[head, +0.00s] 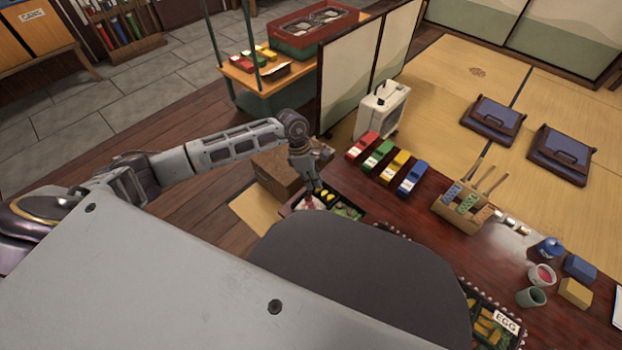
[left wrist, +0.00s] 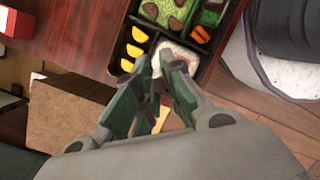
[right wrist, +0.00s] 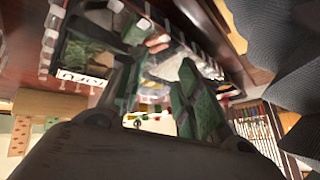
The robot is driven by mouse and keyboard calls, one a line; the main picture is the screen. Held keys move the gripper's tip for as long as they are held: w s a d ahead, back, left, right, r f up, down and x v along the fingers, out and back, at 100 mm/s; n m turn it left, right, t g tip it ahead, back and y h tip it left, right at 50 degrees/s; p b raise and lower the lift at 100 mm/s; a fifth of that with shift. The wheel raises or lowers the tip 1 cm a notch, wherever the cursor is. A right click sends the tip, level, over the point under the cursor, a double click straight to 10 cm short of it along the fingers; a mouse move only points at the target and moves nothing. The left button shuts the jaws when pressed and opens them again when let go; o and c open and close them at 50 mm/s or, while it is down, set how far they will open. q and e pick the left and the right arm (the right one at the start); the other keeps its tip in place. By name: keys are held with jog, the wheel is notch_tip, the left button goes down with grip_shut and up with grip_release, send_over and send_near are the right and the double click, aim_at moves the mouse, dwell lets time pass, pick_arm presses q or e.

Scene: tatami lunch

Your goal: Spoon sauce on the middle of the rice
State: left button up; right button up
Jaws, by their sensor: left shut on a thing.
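My left gripper (head: 313,190) is over the near left corner of the table, above a black lunch box (head: 347,211). In the left wrist view its green fingers (left wrist: 152,95) are closed on a thin thing, apparently the spoon, which they mostly hide. The white rice (left wrist: 178,58) lies in a compartment of the box, just beyond the fingertips and partly covered by them. A white cup with red contents (head: 542,275), perhaps the sauce, stands at the right of the table. My right gripper (right wrist: 158,88) is open, with nothing visible between its fingers.
Yellow pieces (left wrist: 132,48) and green items fill neighbouring compartments. Coloured boxes (head: 380,158) and a wooden holder with utensils (head: 463,207) stand on the table.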

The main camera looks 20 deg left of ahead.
pick_arm(q)
jog(key=shift+s+d, duration=0.3)
jog(key=shift+d, duration=0.4)
pick_arm(e)
jog(key=shift+s, duration=0.15)
pick_arm(q)
jog(key=shift+s+d+p, duration=0.25)
jog(key=shift+d+p, duration=0.05)
jog(key=shift+d, duration=0.35)
pick_arm(e)
jog(key=shift+s+d, duration=0.1)
pick_arm(q)
jog(key=shift+s+d, duration=0.1)
jog(key=shift+d, duration=0.3)
pick_arm(e)
jog(key=shift+r, duration=0.2)
pick_arm(q)
jog(key=shift+s+d, duration=0.25)
jog(key=shift+d, duration=0.4)
pick_arm(e)
jog(key=shift+r, duration=0.15)
pick_arm(q)
jog(key=shift+r, duration=0.1)
pick_arm(e)
jog(key=shift+r, duration=0.1)
